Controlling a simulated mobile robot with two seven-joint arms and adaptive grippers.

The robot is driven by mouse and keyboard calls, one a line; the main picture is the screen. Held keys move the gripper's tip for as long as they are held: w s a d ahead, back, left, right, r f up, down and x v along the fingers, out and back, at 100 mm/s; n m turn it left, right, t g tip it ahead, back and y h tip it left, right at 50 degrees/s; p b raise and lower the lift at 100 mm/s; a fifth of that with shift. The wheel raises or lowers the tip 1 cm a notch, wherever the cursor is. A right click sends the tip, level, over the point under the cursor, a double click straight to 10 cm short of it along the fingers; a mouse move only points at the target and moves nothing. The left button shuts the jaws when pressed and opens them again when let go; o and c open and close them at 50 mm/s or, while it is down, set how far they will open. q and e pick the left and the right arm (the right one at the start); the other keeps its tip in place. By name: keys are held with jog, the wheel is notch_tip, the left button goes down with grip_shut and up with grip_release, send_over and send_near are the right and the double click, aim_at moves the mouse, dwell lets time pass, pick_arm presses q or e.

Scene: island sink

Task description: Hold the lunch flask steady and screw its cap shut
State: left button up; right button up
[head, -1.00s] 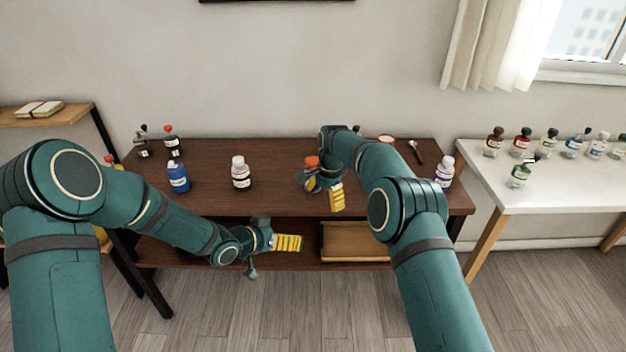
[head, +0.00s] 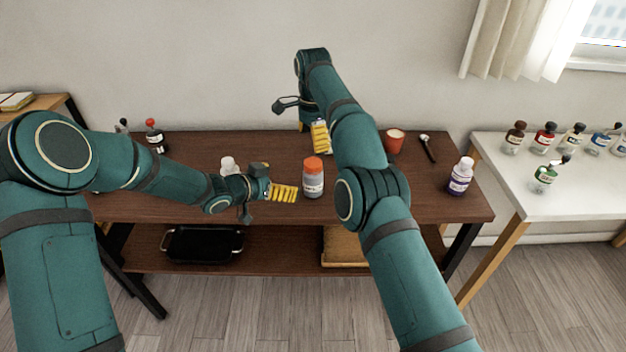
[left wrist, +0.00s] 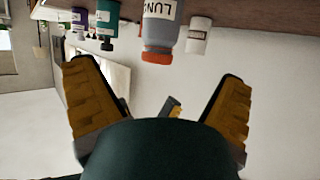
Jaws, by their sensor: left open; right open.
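The lunch flask (head: 313,184) is a grey bottle with a white label, upright on the brown table near its middle. Its orange cap (head: 313,163) sits on top; I cannot tell how tightly. In the left wrist view the flask (left wrist: 161,30) appears upside down, beyond and between the fingers, its label partly cut off. My left gripper (head: 283,192) is open and empty, just left of the flask at about its lower body height. It also shows in the left wrist view (left wrist: 158,75). My right gripper (head: 305,122) is open, raised above and behind the flask, clear of the cap.
A white-capped bottle (head: 229,165) stands behind my left gripper. A red cup (head: 394,141), a spoon (head: 428,149) and a purple-labelled bottle (head: 461,176) are at the right. A black tray (head: 203,245) lies on the lower shelf. Several bottles stand on the white side table (head: 590,198).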

aim_at(317, 174)
pick_arm(q)
jog(key=x, duration=1.4)
jog(key=shift+a+f, duration=0.1)
jog(key=shift+f, duration=0.05)
